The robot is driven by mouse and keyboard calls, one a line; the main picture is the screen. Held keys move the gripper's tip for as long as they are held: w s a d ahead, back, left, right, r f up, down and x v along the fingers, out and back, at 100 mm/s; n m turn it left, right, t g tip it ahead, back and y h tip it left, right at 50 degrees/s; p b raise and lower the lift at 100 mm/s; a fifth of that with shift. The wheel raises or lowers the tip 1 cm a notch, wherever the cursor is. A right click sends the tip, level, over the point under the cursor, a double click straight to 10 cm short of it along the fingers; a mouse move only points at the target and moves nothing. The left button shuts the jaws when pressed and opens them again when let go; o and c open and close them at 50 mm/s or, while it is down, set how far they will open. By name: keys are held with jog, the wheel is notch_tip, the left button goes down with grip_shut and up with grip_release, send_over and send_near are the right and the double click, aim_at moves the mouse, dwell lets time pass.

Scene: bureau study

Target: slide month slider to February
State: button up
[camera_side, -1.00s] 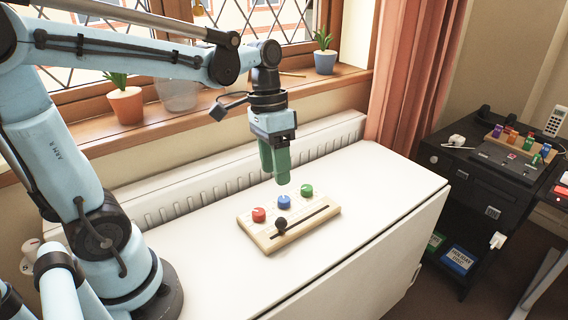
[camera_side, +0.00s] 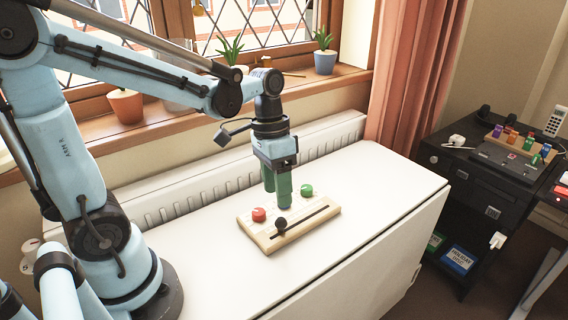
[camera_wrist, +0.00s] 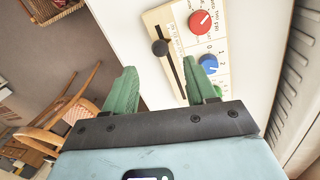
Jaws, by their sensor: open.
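A wooden board (camera_side: 262,236) lies on the white surface, with a dark slot holding a black slider knob (camera_side: 281,223) near its left end. A red knob (camera_side: 259,214) and a green knob (camera_side: 306,190) sit on the board; the blue knob is mostly hidden behind my gripper in the side view. In the wrist view the black slider knob (camera_wrist: 160,47), the red knob (camera_wrist: 200,21) and the blue knob (camera_wrist: 208,63) show. My gripper (camera_side: 276,198) has green fingers, open and empty, low over the board's middle by the blue knob, right of the slider knob.
A white radiator (camera_side: 180,201) runs behind the white surface (camera_side: 385,205). Potted plants stand on the windowsill. A black cabinet (camera_side: 478,190) with other controls stands to the right. The white surface right of the board is clear.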

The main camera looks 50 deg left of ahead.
aim_at(280, 217)
jog(key=shift+s+d+f, duration=0.1)
jog(key=shift+d+f, duration=0.15)
jog(key=shift+f, duration=0.9)
jog(key=shift+w+d+f, duration=0.1)
jog(key=shift+d+f, duration=0.1)
jog(key=shift+f, duration=0.95)
jog(key=shift+s+d+f, duration=0.1)
jog(key=shift+d+f, duration=0.15)
jog(key=shift+f, duration=0.9)
grip_shut()
